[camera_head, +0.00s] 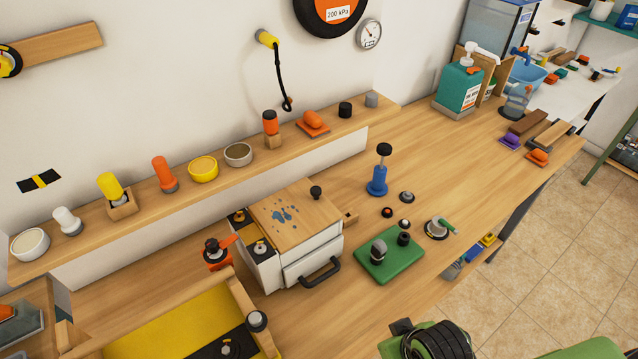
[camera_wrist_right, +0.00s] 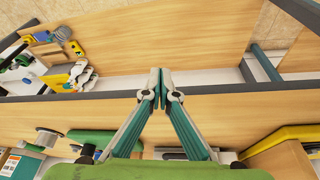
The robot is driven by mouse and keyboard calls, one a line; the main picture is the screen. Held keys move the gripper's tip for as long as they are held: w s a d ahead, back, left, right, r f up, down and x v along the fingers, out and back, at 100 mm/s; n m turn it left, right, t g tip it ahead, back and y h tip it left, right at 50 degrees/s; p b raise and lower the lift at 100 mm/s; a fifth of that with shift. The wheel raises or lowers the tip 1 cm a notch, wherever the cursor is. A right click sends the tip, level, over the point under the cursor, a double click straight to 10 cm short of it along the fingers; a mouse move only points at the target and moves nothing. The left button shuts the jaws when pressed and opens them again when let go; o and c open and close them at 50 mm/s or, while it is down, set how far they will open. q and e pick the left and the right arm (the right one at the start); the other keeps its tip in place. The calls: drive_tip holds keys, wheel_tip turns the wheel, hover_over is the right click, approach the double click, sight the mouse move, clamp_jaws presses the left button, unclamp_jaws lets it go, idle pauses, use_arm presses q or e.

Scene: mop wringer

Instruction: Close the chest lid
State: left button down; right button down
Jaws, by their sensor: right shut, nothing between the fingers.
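A white box (camera_head: 268,272) with a flat wooden top (camera_head: 295,213) stands in the middle of the workbench in the head view. The top carries a black knob and blue specks, and a black handle is on the front. At the lower left is a wooden-sided, yellow-faced piece (camera_head: 165,322), cut off by the frame; I cannot tell which of these is the chest. My right gripper (camera_wrist_right: 161,82) is shut and empty in the right wrist view, apart from anything, with the bench edge behind it. My left gripper is not in view.
A green board (camera_head: 389,262) with knobs and a blue stamp-like piece (camera_head: 378,182) stand right of the white box. A shelf (camera_head: 155,207) with several cups and handles runs behind. A teal bottle (camera_head: 460,86) stands farther back. The bench right of the blue piece is mostly clear.

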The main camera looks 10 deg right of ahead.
drive_tip(key=w+r+t, duration=0.2)
drive_tip(key=w+r, duration=0.2)
drive_tip(key=r, duration=0.3)
wheel_tip(320, 180, up, 19)
drive_tip(key=n+t+y+b, duration=0.35)
drive_tip(key=t+y, duration=0.25)
drive_tip(key=t, duration=0.3)
hover_over(324, 205)
drive_tip(key=shift+a+f+m, duration=0.1)
drive_tip(key=shift+m, duration=0.35)
wheel_tip(324, 205, down, 3)
drive_tip(key=shift+r, duration=0.1)
drive_tip(key=shift+s+f, duration=0.15)
drive_tip(key=shift+f, duration=0.45)
